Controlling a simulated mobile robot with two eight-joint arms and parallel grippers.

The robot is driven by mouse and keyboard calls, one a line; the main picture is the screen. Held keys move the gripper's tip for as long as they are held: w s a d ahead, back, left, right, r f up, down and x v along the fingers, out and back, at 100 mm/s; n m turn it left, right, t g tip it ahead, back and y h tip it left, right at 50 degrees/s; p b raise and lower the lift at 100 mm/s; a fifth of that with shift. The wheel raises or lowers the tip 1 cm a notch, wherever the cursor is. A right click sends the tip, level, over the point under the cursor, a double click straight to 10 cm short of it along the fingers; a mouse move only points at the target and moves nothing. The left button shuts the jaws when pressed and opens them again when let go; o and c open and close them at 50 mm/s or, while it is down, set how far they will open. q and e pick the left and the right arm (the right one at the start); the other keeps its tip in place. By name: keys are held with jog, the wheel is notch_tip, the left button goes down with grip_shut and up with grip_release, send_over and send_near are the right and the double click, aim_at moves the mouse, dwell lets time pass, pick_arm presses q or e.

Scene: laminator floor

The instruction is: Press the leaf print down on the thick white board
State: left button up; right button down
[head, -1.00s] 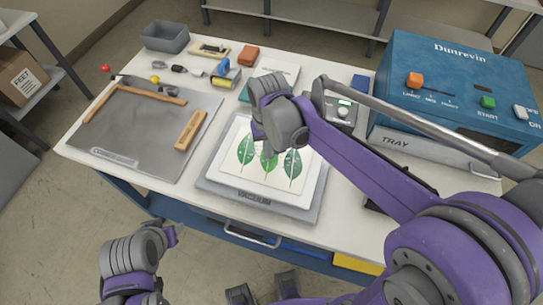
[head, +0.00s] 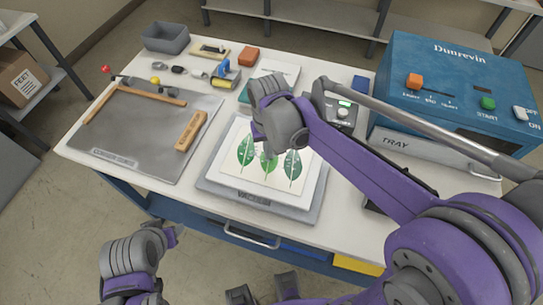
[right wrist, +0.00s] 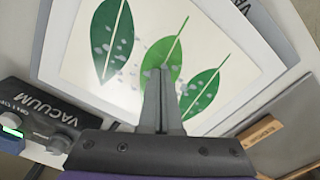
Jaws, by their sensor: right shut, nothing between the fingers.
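The leaf print (head: 270,177), a cream sheet with green leaves, lies on the thick white board (head: 265,192) at the middle of the table. It also shows in the right wrist view (right wrist: 80,60), with pale blister-like spots over the left and middle leaves. My right gripper (right wrist: 160,75) is shut and empty, its fingertips over the lower part of the middle leaf. I cannot tell whether the tips touch the print. In the head view my right wrist hides part of the print.
The board rests on a grey vacuum plate (head: 212,184). To its left are a grey cutting mat (head: 130,143) and a wooden block (head: 191,130). The blue laminator (head: 455,80) stands at the right. Small tools, a roller and a grey bin (head: 165,37) line the back.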

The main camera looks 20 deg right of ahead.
jog(key=shift+w+r+p, duration=0.1)
jog(key=shift+r+p, duration=1.75)
jog(key=shift+r, duration=1.6)
pick_arm(q)
jog(key=r, duration=0.1)
jog(key=w+r, duration=0.1)
jog(key=r, duration=0.1)
jog(key=w+r, duration=0.1)
jog(key=r, duration=0.1)
jog(key=shift+r, duration=0.1)
pick_arm(e)
jog(key=s+d+t, duration=0.1)
jog(key=s, duration=0.1)
jog(key=s+d+t, duration=0.1)
jog(key=s, duration=0.2)
jog(key=s+d+t, duration=0.1)
jog(key=s+d, duration=0.1)
jog(key=shift+s+d+f, duration=0.1)
jog(key=shift+s+f, duration=0.05)
jog(key=shift+f, duration=0.05)
jog(key=s, duration=0.1)
jog(key=s+d+f+t, duration=0.1)
jog(key=s, duration=0.1)
jog(key=s+d+f+t, duration=0.1)
jog(key=shift+s+n, duration=0.2)
jog(key=shift+n, duration=0.1)
jog(key=shift+s+d+f+t, duration=0.25)
jog(key=shift+s+f+t, duration=0.15)
jog(key=shift+s, duration=0.1)
